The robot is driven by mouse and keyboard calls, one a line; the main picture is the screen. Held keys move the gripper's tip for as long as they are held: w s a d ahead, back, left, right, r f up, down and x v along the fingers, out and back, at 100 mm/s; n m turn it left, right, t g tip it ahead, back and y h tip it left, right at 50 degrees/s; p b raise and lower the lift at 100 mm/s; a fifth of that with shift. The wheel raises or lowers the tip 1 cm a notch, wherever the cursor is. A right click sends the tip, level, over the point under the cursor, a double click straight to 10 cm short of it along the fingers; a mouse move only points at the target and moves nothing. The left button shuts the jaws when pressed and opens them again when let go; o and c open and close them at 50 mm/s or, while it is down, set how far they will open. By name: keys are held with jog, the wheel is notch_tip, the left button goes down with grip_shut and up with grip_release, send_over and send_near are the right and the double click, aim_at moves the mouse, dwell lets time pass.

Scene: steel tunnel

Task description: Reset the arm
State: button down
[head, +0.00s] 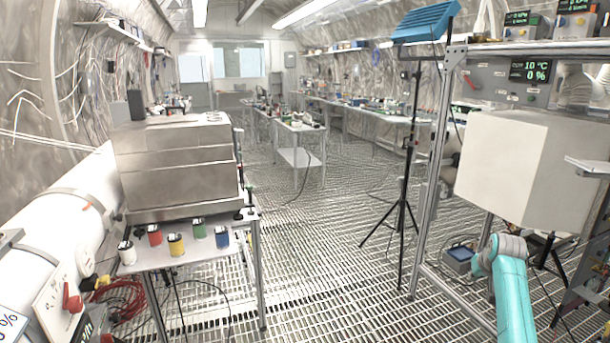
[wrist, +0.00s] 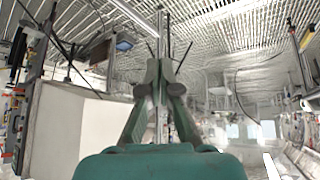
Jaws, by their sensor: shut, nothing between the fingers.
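My gripper (wrist: 161,70) shows in the wrist view, with its two dark green fingers together and nothing between them. The wrist picture appears upside down, with the floor grating at the top. A large pale box (wrist: 68,130) stands at the left of that view, beside my gripper. In the head view my turquoise arm (head: 511,295) rises at the lower right, in front of a steel rack. My gripper cannot be made out in the head view.
A white box (head: 500,165) sits on the rack at the right. A tripod (head: 402,200) with a blue lamp (head: 425,22) stands left of it. A table at the left holds a metal case (head: 175,165) and several coloured cans (head: 176,245). The grated floor (head: 310,270) between is clear.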

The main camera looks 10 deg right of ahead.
jog(key=s+a+f+t, duration=0.1)
jog(key=s+a+f, duration=0.4)
jog(key=a+f, duration=0.4)
jog(key=s+a+f+t, duration=0.1)
jog(key=s+a+f, duration=0.3)
jog(key=a+f, duration=0.55)
jog(key=s+a+f+n+t, duration=0.1)
jog(key=s+a+f, duration=0.4)
jog(key=s, duration=0.4)
jog(key=s+a+f+n+t, duration=0.1)
jog(key=s+a+f, duration=0.45)
jog(key=s, duration=0.35)
jog(key=s+a+r+t, duration=0.1)
jog(key=s+a+r, duration=0.15)
jog(key=s, duration=0.45)
jog(key=s+a+r+t+y, duration=0.15)
jog(key=s+a, duration=0.25)
jog(key=s, duration=0.4)
jog(key=s+a+r, duration=0.3)
jog(key=s+a, duration=0.1)
jog(key=s, duration=0.3)
jog(key=s+a+r+n+t+y, duration=0.1)
jog(key=s+a+r+n+t, duration=0.1)
jog(key=s+r, duration=1.3)
notch_tip(320, 180, up, 3)
jog(key=shift+a+r, duration=0.1)
jog(key=shift+a, duration=0.6)
